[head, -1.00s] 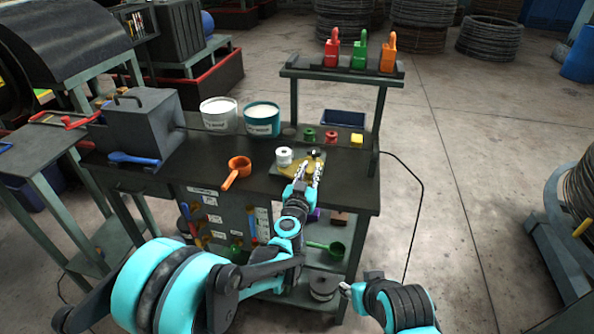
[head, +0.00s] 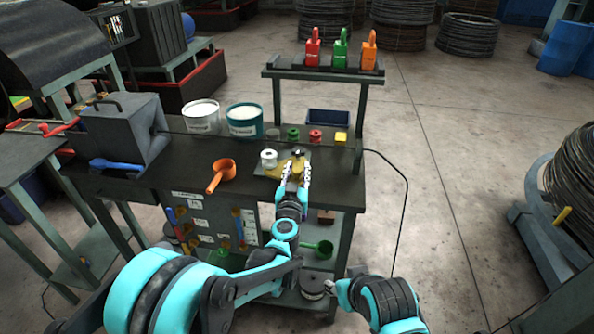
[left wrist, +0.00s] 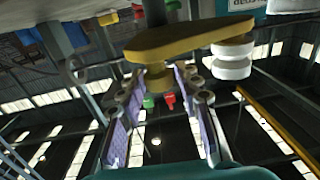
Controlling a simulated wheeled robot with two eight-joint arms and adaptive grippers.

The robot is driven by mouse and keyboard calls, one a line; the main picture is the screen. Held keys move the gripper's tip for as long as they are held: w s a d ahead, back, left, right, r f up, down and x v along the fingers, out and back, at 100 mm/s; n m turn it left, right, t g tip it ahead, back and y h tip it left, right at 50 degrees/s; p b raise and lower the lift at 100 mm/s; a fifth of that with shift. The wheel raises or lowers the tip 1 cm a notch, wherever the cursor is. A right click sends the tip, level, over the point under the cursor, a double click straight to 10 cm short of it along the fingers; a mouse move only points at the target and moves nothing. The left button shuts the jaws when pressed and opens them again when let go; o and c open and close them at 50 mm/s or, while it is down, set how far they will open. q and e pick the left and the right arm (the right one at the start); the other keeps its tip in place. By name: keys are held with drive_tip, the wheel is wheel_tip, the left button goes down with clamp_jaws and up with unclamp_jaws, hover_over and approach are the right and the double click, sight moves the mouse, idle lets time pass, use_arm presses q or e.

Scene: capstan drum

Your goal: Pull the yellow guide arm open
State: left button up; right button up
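The yellow guide arm (head: 273,171) lies on a small plate on the dark bench and is partly hidden by my left gripper in the head view. A white roller (head: 268,157) stands at its left end. In the left wrist view the yellow arm (left wrist: 190,40) crosses above the fingers, with a yellow knob (left wrist: 155,77) on it and the white roller (left wrist: 232,60) to the right. My left gripper (head: 295,168) is open, and its fingertips (left wrist: 158,72) stand on either side of the knob; contact is unclear. My right gripper (head: 335,288) is low beside the bench, its fingers unclear.
An orange pot (head: 222,169) stands left of the plate. Two tubs (head: 201,116) and several small coloured pieces (head: 315,136) stand behind. A shelf (head: 325,75) with padlock-shaped blocks rises at the back right.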

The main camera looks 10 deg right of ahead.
idle(0.3)
use_arm(q)
drive_tip(key=v, duration=1.2)
drive_tip(key=s+a+r+m+g+h, duration=0.2)
drive_tip(key=s+a+r+g+h, duration=0.1)
drive_tip(key=s+a+r, duration=0.25)
drive_tip(key=s+a+f+n+g+y, duration=0.2)
drive_tip(key=s+a+f, duration=0.4)
drive_tip(key=a, duration=0.5)
drive_tip(key=s+a+f+n+g+y, duration=0.3)
drive_tip(key=s+a+f+g+y, duration=0.2)
drive_tip(key=s+a, duration=0.6)
drive_tip(key=shift+s+a+f+y, duration=0.25)
drive_tip(key=shift+f+y, duration=0.15)
drive_tip(key=shift+y, duration=0.2)
